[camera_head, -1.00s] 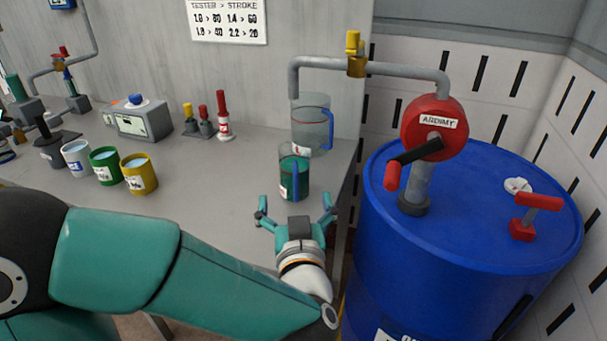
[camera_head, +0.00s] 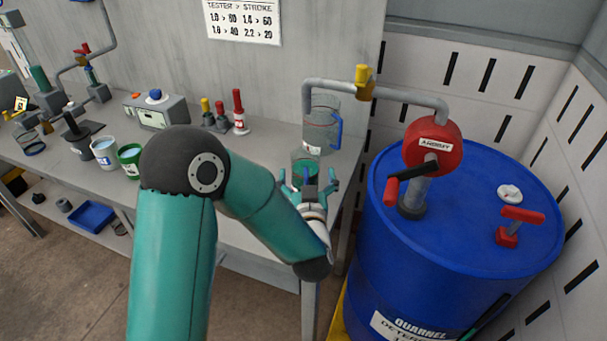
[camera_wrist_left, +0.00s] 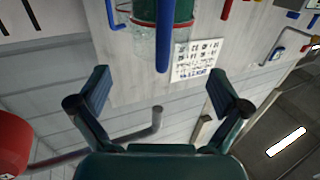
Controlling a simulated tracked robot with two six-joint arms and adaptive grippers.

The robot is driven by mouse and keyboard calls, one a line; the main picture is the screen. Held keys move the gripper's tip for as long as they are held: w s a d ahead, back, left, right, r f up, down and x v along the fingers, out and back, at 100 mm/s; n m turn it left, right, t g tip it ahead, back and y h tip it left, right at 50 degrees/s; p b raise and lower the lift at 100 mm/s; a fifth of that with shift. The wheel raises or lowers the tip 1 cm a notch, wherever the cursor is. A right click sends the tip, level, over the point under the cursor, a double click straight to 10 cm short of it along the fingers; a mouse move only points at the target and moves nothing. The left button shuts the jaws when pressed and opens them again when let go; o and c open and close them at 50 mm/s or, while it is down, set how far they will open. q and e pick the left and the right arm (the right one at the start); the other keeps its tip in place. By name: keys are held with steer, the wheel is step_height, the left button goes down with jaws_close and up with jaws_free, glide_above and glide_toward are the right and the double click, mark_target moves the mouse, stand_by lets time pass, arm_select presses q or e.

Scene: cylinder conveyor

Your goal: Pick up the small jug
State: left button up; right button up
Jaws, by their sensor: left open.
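The small jug (camera_head: 303,164) is clear, holds green liquid and has a blue handle. It stands near the right end of the grey bench, in front of a larger clear jug (camera_head: 319,128). My left gripper (camera_head: 309,184) is open just in front of the small jug, its fingers spread to either side and partly hiding it. In the left wrist view, the small jug (camera_wrist_left: 152,38) shows at the top, cut by the edge, with its blue handle facing me. My open left fingers (camera_wrist_left: 160,92) are empty there. My right gripper is not in view.
A grey pipe (camera_head: 305,95) hangs over the larger jug. A blue drum (camera_head: 450,225) with a red pump (camera_head: 434,145) stands close on the right. Cups, including a green one (camera_head: 130,162), and a grey box (camera_head: 150,112) are on the bench (camera_head: 240,160) to the left.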

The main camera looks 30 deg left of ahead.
arm_select(q)
steer(key=shift+f+p+x, duration=0.2)
steer(key=shift+p+x, duration=0.35)
steer(key=shift+x, duration=0.95)
steer(key=shift+f+p+x, duration=0.2)
steer(key=shift+p+x, duration=0.3)
steer(key=shift+x, duration=1.05)
steer(key=c, duration=1.3)
